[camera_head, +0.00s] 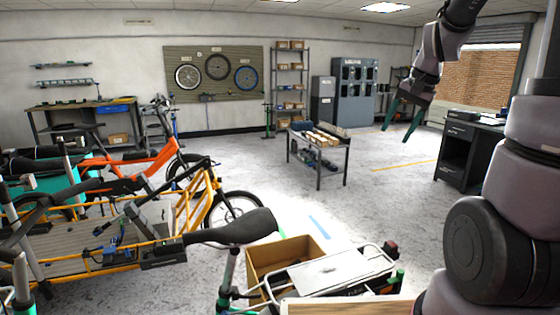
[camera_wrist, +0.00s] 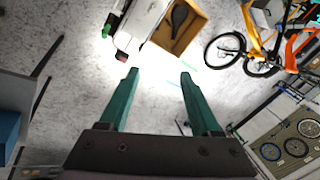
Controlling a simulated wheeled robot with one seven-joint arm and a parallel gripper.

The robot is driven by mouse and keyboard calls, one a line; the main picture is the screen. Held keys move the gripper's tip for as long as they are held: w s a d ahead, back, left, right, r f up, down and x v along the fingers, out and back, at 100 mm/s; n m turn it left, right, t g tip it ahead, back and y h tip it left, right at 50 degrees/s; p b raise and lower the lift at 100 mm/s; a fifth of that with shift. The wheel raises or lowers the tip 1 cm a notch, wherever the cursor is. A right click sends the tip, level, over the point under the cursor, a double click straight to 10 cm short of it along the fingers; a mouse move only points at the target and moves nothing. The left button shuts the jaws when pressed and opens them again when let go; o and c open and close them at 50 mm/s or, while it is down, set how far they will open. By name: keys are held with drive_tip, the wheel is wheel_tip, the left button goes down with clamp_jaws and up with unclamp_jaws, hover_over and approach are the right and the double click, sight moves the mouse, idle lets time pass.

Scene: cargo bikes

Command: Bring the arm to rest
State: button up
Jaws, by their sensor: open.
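My gripper (camera_head: 403,115) is raised at the upper right of the head view, with its two green fingers apart and nothing between them. In the wrist view my gripper (camera_wrist: 160,76) is open and empty, its fingers pointing up the picture over bare floor. My arm comes down from the top right of the head view, and its larger links fill the right edge. The gripper touches nothing that I can see.
A cargo bike (camera_head: 185,225) stands at the left, an orange bike (camera_head: 140,163) behind it. A cardboard box (camera_head: 262,258) lies at the front beside a rear rack (camera_head: 335,268). A parts cart (camera_head: 318,150) stands mid-room; a dark desk (camera_head: 468,150) stands right. Floor between is clear.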

drive_tip(key=s+a+r+n+t, duration=0.1)
drive_tip(key=s+a+r, duration=0.2)
drive_tip(key=s, duration=0.5)
drive_tip(key=s+a+r+n+t, duration=0.2)
drive_tip(key=s+r, duration=0.3)
drive_tip(key=s, duration=0.4)
drive_tip(key=shift+s+a+r+n+t, duration=0.25)
drive_tip(key=shift+a+r+n+t, duration=0.1)
drive_tip(key=shift+a, duration=0.4)
